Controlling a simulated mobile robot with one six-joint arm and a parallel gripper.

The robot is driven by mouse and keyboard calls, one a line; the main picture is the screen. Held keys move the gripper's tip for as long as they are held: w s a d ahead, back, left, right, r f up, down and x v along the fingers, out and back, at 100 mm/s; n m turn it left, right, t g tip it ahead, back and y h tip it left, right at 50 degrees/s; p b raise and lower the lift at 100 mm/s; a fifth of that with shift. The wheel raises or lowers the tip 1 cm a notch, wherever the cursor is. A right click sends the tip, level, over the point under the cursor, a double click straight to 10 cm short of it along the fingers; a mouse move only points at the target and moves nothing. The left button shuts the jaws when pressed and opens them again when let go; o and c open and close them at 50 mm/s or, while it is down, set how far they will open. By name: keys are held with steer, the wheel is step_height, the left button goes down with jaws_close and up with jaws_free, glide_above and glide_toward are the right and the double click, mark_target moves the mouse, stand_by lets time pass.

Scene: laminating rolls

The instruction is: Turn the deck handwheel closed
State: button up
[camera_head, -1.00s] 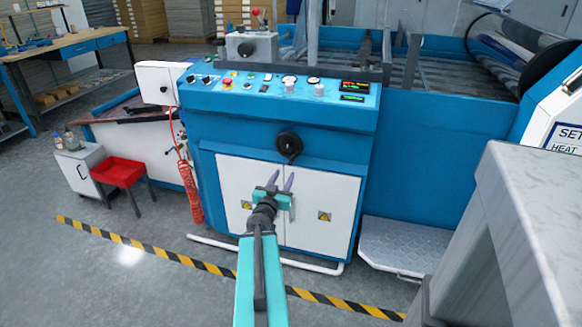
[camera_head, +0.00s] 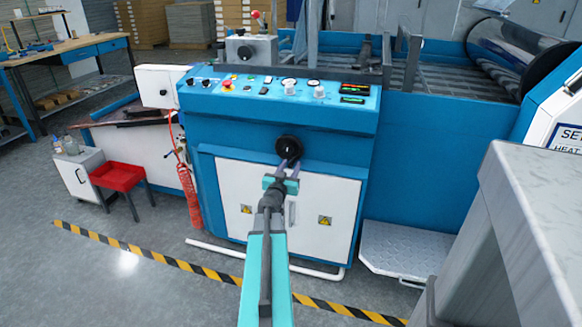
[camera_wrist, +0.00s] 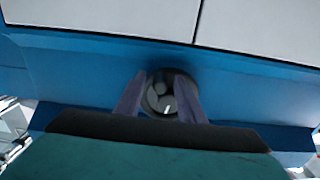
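The deck handwheel looks to be the round black wheel (camera_head: 288,147) on the blue front of the machine, above the white cabinet doors. In the wrist view the handwheel (camera_wrist: 168,94) shows as a dark disc with a lighter round centre. My gripper (camera_head: 290,166) is just below the wheel in the head view, its purple fingers pointing up toward it. In the wrist view my gripper (camera_wrist: 160,100) is open, with one finger on each side of the wheel's face. I cannot tell whether the fingers touch the wheel. My gripper hides the wheel's lower edge.
The control panel (camera_head: 290,88) with knobs and switches juts out above the wheel. White cabinet doors (camera_head: 325,205) lie below it. A grey metal step (camera_head: 408,250) stands at the right, a red stool (camera_head: 118,177) at the left. A grey block (camera_head: 530,200) fills the right foreground.

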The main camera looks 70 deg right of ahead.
steer(key=shift+d, duration=0.55)
jaws_close()
steer(key=shift+w+m, duration=0.1)
steer(key=shift+m, duration=0.2)
